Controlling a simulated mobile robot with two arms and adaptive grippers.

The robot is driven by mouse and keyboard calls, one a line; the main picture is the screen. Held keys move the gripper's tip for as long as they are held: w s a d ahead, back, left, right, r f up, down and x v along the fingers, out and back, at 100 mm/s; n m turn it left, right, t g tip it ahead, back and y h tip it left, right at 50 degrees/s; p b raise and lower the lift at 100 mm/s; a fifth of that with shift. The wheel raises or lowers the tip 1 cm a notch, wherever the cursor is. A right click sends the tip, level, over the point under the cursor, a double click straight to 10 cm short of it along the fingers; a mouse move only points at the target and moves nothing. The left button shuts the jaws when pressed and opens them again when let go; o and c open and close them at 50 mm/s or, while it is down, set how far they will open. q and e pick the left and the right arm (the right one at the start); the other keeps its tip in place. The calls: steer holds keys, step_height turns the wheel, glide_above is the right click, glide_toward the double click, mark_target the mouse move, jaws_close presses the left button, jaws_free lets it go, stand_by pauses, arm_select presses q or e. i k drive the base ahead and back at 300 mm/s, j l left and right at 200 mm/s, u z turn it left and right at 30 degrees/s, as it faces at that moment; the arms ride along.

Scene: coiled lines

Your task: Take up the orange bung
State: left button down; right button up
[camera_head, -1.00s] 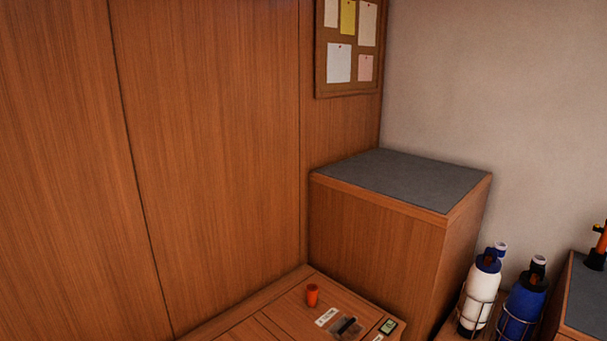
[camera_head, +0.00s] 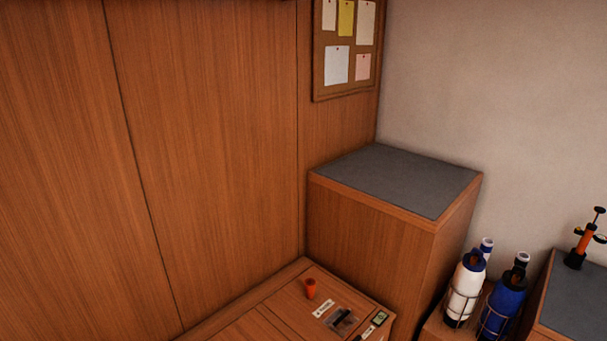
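The orange bung (camera_head: 310,288) is a small tapered orange piece. It stands upright on a low wooden surface (camera_head: 266,311) in the corner, beside a small white label (camera_head: 323,308). Neither of my grippers is in view, so nothing is seen touching the bung.
Right of the bung lie a dark item on a clear tray (camera_head: 341,319) and a small device (camera_head: 379,318). A tall grey-topped cabinet (camera_head: 400,180) rises behind. White (camera_head: 465,288) and blue (camera_head: 505,302) bottles sit in wire holders. An orange pump (camera_head: 585,240) stands at the right.

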mark_target(310, 283)
steer(key=i+l, duration=0.2)
steer(key=l, duration=0.15)
steer(key=i+l, duration=0.15)
steer(key=l, duration=0.25)
steer(key=i+l, duration=0.2)
steer(key=l, duration=0.15)
